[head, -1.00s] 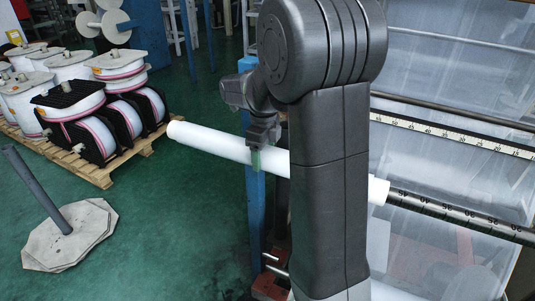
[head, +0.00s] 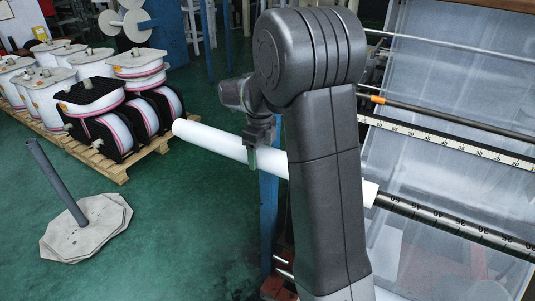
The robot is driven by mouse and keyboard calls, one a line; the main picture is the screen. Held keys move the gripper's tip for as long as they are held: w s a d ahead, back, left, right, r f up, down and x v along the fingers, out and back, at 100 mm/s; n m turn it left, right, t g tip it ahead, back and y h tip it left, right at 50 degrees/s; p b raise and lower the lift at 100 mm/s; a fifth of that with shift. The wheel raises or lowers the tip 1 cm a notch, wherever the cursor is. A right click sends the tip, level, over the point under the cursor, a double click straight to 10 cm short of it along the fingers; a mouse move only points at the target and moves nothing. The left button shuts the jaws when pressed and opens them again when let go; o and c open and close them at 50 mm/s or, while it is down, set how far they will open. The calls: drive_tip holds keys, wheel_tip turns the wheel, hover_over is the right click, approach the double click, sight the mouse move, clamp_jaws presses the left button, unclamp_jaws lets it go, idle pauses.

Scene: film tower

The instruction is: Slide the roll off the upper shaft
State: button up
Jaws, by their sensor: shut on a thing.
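The roll (head: 215,140) is a long, plain white tube running from the left middle of the head view to the right, behind my arm. Its right end (head: 370,194) shows past my arm, still around the dark shaft with white number marks (head: 450,222). Its left end hangs out in free air over the floor. My gripper (head: 254,158) is shut on the roll from above, left of my upright arm link. My arm hides the roll's middle stretch, and I cannot see how far the shaft reaches inside it.
A pallet (head: 115,170) with white and black spools stands at the back left. A grey post (head: 57,182) on a flat pale base stands on the green floor at left. The film machine with its ruler bar (head: 450,146) fills the right. Green floor between is clear.

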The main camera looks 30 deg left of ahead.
sight(184, 122)
drive_tip(key=shift+s+a, duration=0.15)
drive_tip(key=shift+a, duration=4.85)
drive_tip(key=shift+r, duration=0.1)
drive_tip(key=shift+s+a, duration=0.15)
drive_tip(key=shift+a, duration=3.85)
drive_tip(key=shift+s+a, duration=0.1)
drive_tip(key=shift+a, duration=3.9)
drive_tip(key=shift+a, duration=2)
drive_tip(key=shift+s, duration=0.1)
